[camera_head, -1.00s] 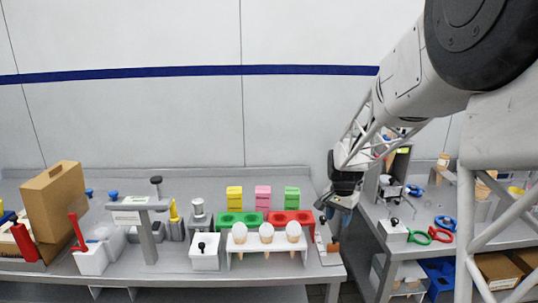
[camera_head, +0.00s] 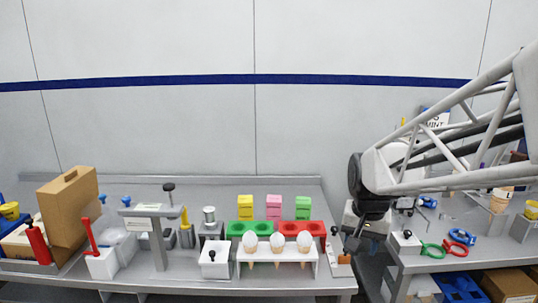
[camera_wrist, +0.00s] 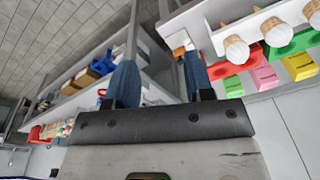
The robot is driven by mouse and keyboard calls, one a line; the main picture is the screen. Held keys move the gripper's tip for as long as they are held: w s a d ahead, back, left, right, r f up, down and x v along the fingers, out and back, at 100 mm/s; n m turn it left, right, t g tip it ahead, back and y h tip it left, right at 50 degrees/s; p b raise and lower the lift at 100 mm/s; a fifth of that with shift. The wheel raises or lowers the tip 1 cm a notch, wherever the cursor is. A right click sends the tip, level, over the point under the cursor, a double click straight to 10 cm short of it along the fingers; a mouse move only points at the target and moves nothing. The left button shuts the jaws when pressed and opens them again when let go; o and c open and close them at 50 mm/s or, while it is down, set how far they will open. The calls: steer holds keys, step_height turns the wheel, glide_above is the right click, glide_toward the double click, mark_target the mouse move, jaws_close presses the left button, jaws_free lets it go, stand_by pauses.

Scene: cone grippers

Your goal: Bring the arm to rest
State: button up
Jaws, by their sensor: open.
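My gripper (camera_wrist: 160,78) shows in the wrist view as two blue fingers set well apart, with nothing between them. In the head view my arm comes in from the right and the wrist hangs over the gap between the two grey benches. The gripper end there is small and partly hidden. The nearest objects are the white cone rack (camera_head: 275,262) with several filled cones (camera_head: 277,243), to the left of the wrist. The rack also shows at the upper right of the wrist view (camera_wrist: 232,22).
Green (camera_head: 243,228) and red (camera_head: 303,228) trays sit behind the rack, with yellow, pink and green blocks behind them. A cardboard box (camera_head: 72,205) and a grey stand (camera_head: 155,235) are at left. The right bench (camera_head: 420,262) holds green and red rings.

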steer(key=s+a+n+t, duration=0.1)
steer(key=s+n, duration=0.3)
steer(key=s, duration=1.6)
steer(key=shift+a+r, duration=0.2)
steer(key=shift+a, duration=0.5)
steer(key=shift+o, duration=0.5)
steer(key=shift+w, duration=0.1)
stand_by(0.7)
